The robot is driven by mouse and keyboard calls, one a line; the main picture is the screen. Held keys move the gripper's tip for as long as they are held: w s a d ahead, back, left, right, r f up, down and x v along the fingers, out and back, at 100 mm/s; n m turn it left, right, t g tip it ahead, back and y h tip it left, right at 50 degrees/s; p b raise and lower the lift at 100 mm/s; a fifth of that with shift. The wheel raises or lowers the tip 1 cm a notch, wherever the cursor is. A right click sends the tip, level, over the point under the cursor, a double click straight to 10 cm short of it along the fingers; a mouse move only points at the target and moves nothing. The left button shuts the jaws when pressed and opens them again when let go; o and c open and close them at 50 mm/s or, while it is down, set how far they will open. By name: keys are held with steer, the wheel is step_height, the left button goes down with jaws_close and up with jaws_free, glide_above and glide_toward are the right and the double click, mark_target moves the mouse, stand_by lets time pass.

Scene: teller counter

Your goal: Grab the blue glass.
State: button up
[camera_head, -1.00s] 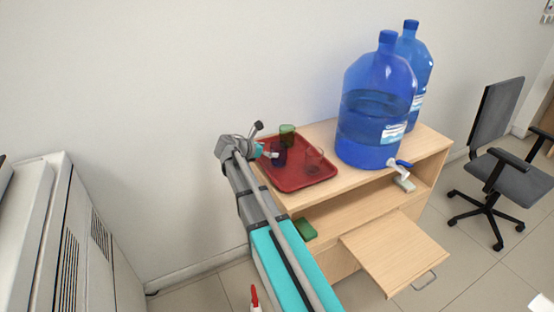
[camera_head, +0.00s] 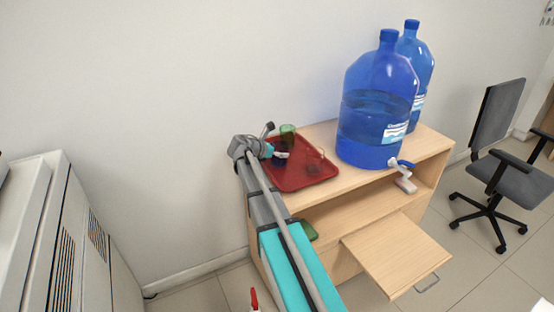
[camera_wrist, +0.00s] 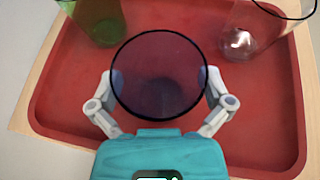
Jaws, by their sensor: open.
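The blue glass (camera_wrist: 158,78) stands on the red tray (camera_wrist: 70,85). In the wrist view its round rim lies between the two fingers of my gripper (camera_wrist: 160,90), one finger on each side. The fingers are open; I cannot tell whether either touches the glass. In the head view my gripper (camera_head: 279,155) is over the left part of the tray (camera_head: 305,181), and the blue glass (camera_head: 278,162) is mostly hidden behind it.
A green glass (camera_wrist: 98,20) stands at the tray's back left and a clear glass (camera_wrist: 245,35) at its back right. Two large blue water bottles (camera_head: 375,110) stand right of the tray on the wooden cabinet (camera_head: 343,180). A wall is behind.

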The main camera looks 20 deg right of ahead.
steer(key=c, duration=0.9)
steer(key=shift+r, duration=0.2)
step_height(320, 180, up, 2)
steer(key=p, duration=0.2)
steer(key=shift+r+p, duration=0.1)
steer(key=shift+p, duration=0.2)
steer(key=s+d+r+p, duration=0.1)
steer(key=s+r+p, duration=0.2)
steer(key=s, duration=0.1)
steer(key=s+d+r+p, duration=0.1)
steer(key=s+r+p, duration=0.3)
steer(key=s, duration=0.1)
steer(key=s+d+r+p, duration=0.2)
steer(key=s+r+p, duration=0.1)
steer(key=s, duration=0.1)
steer(key=shift+s+r, duration=0.2)
steer(key=shift+s, duration=0.05)
